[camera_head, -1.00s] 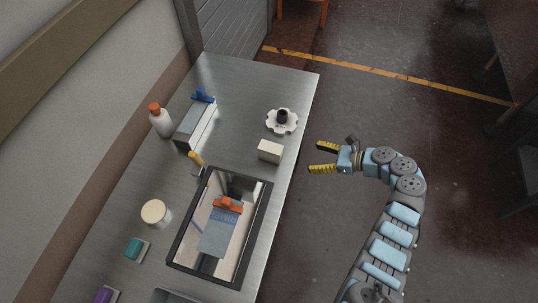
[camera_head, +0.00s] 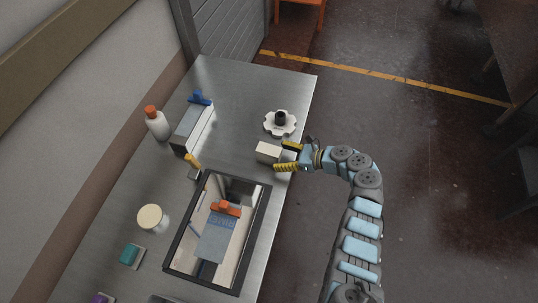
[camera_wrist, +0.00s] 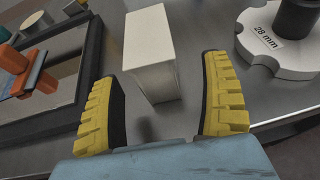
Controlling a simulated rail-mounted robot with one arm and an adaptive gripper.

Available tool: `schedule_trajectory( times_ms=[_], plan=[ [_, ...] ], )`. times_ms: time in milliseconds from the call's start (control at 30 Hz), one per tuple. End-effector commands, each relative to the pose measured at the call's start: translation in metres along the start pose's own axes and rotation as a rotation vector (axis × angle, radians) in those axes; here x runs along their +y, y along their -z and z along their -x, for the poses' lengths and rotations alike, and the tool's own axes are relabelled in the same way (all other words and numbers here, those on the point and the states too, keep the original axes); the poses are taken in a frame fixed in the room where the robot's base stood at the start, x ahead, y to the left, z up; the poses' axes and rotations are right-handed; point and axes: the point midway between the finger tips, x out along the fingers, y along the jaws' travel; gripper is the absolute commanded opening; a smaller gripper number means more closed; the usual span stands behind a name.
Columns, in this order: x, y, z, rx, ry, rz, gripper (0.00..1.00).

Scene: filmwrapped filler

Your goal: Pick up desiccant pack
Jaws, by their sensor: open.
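A cream-white block (camera_head: 268,151), which I take to be the desiccant pack, stands near the right edge of the metal table. It shows in the wrist view (camera_wrist: 150,50) with plain pale faces and no readable label. My gripper (camera_head: 280,155) is open, its two yellow ridged fingers reaching in from the right side of the table. In the wrist view the block lies between the lines of the fingers, mostly beyond the tips, with a gap on each side. I see no contact.
A white lobed disc (camera_head: 279,123) with a dark knob, labelled 28 mm, stands behind the block. A white bottle (camera_head: 158,126), a blue-handled box (camera_head: 191,132) and a lidded jar (camera_head: 151,219) stand further left.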

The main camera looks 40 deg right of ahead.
Motion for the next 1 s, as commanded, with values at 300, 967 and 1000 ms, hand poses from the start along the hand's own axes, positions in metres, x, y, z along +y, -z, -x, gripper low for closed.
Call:
schedule_trajectory(
  times_ms=[300,967,1000],
  plan=[
    [0.004,0.0,-0.039,-0.001,-0.004,-0.002,0.79],
    [0.003,-0.001,-0.049,0.0,-0.001,-0.001,0.06],
    [0.003,-0.001,-0.049,0.0,-0.001,-0.001,0.06]
  ],
)
